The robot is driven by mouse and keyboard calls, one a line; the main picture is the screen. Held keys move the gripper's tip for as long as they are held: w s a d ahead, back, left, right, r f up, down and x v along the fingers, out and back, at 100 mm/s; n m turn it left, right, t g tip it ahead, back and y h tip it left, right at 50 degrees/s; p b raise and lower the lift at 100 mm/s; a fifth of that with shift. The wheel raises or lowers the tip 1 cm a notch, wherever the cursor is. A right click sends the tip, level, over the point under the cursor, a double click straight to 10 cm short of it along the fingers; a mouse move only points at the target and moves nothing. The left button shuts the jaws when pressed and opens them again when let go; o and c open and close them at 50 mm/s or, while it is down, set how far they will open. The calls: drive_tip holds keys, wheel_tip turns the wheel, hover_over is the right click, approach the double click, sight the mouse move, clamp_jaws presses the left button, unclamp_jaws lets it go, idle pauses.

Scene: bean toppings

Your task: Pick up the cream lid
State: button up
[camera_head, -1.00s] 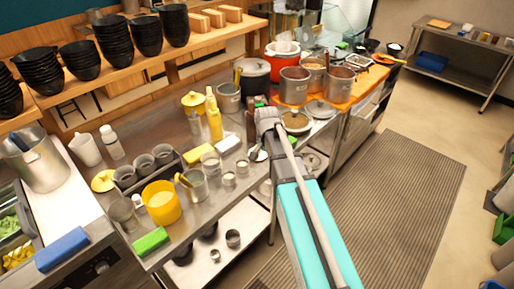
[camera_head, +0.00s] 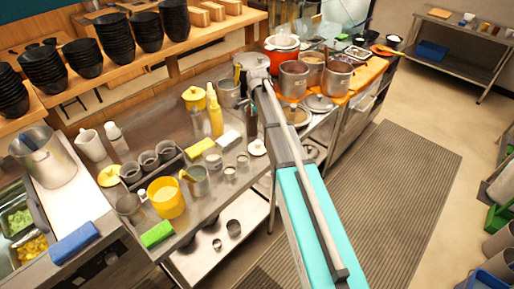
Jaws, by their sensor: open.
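A small round cream lid (camera_head: 257,147) with a raised knob lies on the steel counter, left of my arm and close to the counter's front right part. It is fully visible, with nothing touching it from above. My arm reaches up the middle of the picture and its far end is beyond the lid, near the grey pot. My gripper's fingers cannot be made out; they appear hidden behind my arm.
Close to the lid stand small metal cups (camera_head: 230,172), a white block (camera_head: 229,139) and a dark bottle (camera_head: 251,122). A yellow bottle (camera_head: 215,118) and a yellow container (camera_head: 165,198) stand farther left.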

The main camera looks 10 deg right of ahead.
sight(258, 142)
drive_tip(key=shift+f, duration=0.1)
wheel_tip(258, 142, down, 8)
drive_tip(key=b, duration=0.8)
drive_tip(key=shift+f, duration=0.2)
drive_tip(key=shift+b, duration=0.3)
drive_tip(key=shift+f, duration=0.15)
drive_tip(key=shift+s+f+b, duration=0.15)
drive_tip(key=shift+f+b, duration=1.1)
drive_tip(key=shift+b, duration=0.05)
drive_tip(key=shift+s+f+b, duration=0.15)
drive_tip(key=shift+f+b, duration=1.1)
drive_tip(key=shift+b, duration=0.05)
drive_tip(key=c, duration=1)
